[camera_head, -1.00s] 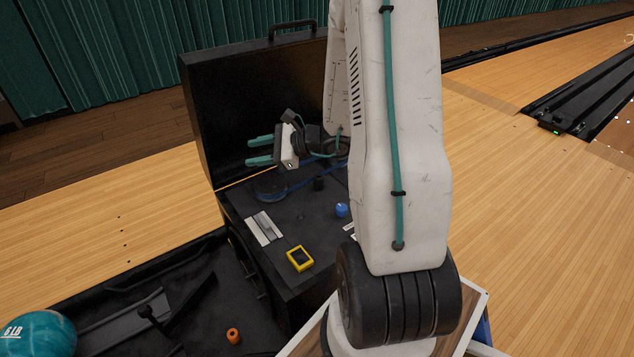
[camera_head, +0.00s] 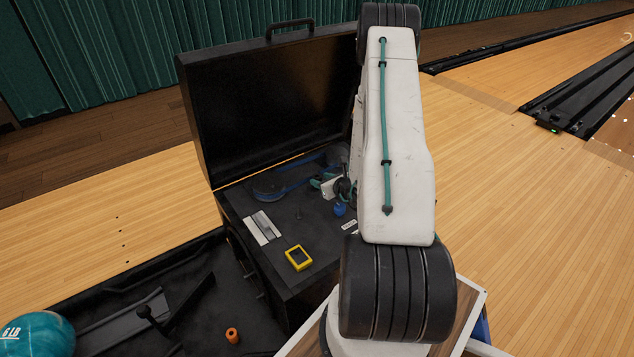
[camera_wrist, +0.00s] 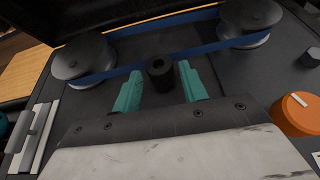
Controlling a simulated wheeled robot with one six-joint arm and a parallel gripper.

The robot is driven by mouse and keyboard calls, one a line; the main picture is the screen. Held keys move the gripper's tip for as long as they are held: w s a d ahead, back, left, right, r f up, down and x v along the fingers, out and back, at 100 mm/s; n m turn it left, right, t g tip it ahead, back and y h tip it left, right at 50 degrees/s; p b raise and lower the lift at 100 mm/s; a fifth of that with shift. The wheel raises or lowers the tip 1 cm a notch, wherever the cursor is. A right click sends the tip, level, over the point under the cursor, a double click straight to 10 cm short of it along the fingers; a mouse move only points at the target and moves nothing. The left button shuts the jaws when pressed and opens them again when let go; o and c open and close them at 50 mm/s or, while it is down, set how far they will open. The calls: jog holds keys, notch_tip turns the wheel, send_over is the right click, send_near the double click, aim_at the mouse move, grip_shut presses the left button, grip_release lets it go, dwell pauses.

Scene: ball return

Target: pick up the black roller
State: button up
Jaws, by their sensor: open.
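The black roller (camera_wrist: 160,78) is a short dark cylinder with a hole in its top, standing on the dark deck of the open machine. In the wrist view it shows between the teal fingertips of my gripper (camera_wrist: 161,71), with a gap on each side. The jaws are open and hold nothing. I cannot tell how far the tips are above the deck. In the head view my gripper (camera_head: 321,184) is low over the deck, partly behind my arm. The roller cannot be made out there.
A blue belt (camera_wrist: 125,72) runs behind the roller between two grey pulleys (camera_wrist: 80,62) (camera_wrist: 243,28). An orange knob (camera_wrist: 296,115) is at right. A yellow-framed device (camera_head: 298,257) and metal plates (camera_head: 262,228) lie on the deck. The open lid (camera_head: 270,105) rises behind.

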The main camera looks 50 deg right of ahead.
jog(key=shift+x, duration=1.45)
jog(key=c, duration=0.8)
jog(key=shift+o, duration=0.2)
jog(key=shift+r, duration=0.1)
